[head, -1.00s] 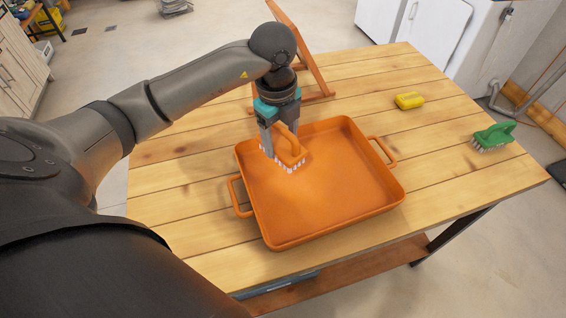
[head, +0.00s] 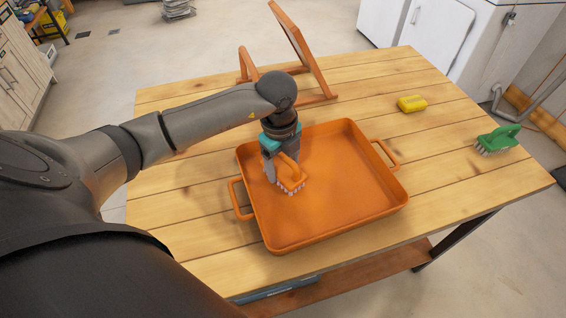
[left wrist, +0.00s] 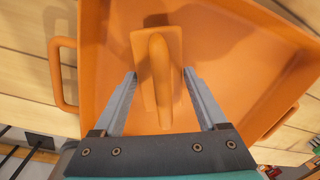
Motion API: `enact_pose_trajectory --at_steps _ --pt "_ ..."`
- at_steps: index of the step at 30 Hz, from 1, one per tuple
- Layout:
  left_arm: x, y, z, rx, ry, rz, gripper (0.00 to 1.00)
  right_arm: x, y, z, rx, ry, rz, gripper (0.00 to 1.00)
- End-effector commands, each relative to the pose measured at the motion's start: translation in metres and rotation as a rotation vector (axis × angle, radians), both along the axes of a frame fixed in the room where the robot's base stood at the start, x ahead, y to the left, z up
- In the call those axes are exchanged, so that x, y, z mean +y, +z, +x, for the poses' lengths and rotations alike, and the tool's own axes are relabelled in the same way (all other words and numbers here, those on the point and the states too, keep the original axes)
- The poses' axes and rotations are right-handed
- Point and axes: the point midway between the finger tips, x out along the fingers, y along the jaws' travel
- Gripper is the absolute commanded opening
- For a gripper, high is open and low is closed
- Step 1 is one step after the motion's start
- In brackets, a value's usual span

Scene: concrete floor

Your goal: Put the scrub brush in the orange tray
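The orange tray (head: 345,222) sits on the wooden table, with a loop handle on each side. An orange scrub brush (head: 291,176) with pale bristles is inside the tray's outline, toward its back left. Whether its bristles touch the tray floor is hard to tell. My left gripper (head: 281,172) points down, its fingers on either side of the brush. My right gripper is not in view.
A green brush (head: 497,140) and a yellow block (head: 412,103) lie on the table (head: 445,165) at the right. An orange-brown wooden stand (head: 300,45) stands at the back edge. The tray's right half is empty.

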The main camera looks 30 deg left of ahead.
Motion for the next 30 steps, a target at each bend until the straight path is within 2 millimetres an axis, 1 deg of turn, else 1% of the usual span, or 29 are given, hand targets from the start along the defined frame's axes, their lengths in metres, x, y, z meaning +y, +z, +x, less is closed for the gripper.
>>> enact_pose_trajectory --at_steps 1,6,13,16,20,27,30 --pt "0.0 0.0 0.0 0.0 0.0 0.0 0.82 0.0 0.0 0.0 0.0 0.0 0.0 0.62" --pt "0.0 0.0 0.0 0.0 0.0 0.0 1.0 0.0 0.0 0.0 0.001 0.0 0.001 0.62" --pt "0.0 0.001 0.0 0.0 0.0 0.001 1.0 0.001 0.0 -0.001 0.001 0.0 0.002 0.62" --pt "0.0 0.007 0.0 -0.002 0.0 0.0 1.0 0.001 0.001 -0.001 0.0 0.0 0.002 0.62" --pt "0.001 0.027 -0.001 -0.004 -0.002 0.001 1.0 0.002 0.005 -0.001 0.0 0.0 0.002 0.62" --pt "0.002 0.079 -0.004 -0.006 -0.001 0.002 1.0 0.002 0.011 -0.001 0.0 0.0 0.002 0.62" --pt "0.002 0.097 -0.006 -0.004 -0.001 0.001 1.0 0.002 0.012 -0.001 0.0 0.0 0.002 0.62"
